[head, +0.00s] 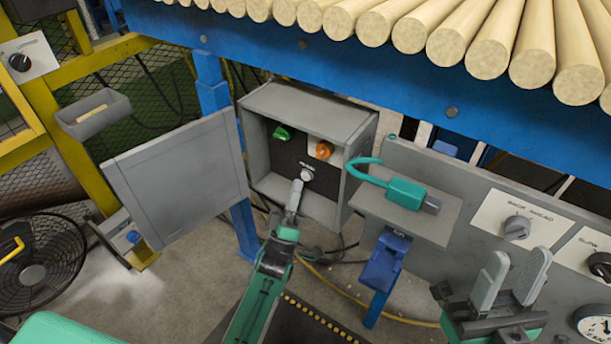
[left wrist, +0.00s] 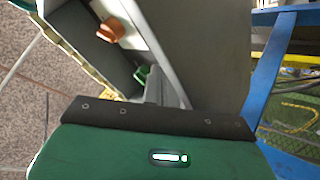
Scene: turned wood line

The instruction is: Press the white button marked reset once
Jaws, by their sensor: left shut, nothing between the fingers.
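The white reset button (head: 307,174) is on the dark back panel inside an open grey control box (head: 265,180). A green knob (head: 281,133) and an orange knob (head: 323,150) sit above it; both also show in the left wrist view. My left gripper (head: 298,184) is shut and empty, with its fingertips inside the box just below and left of the button. I cannot tell whether they touch it. In the left wrist view the button is not visible. My right gripper (head: 516,275) is open and empty at the lower right, before the grey panel.
The box door (head: 180,178) stands open to the left. A teal padlock-like hook (head: 404,191) lies on a grey shelf (head: 430,222) right of the box. A blue device (head: 384,264) hangs below. Round wooden logs (head: 480,45) lie above on a blue beam (head: 390,75).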

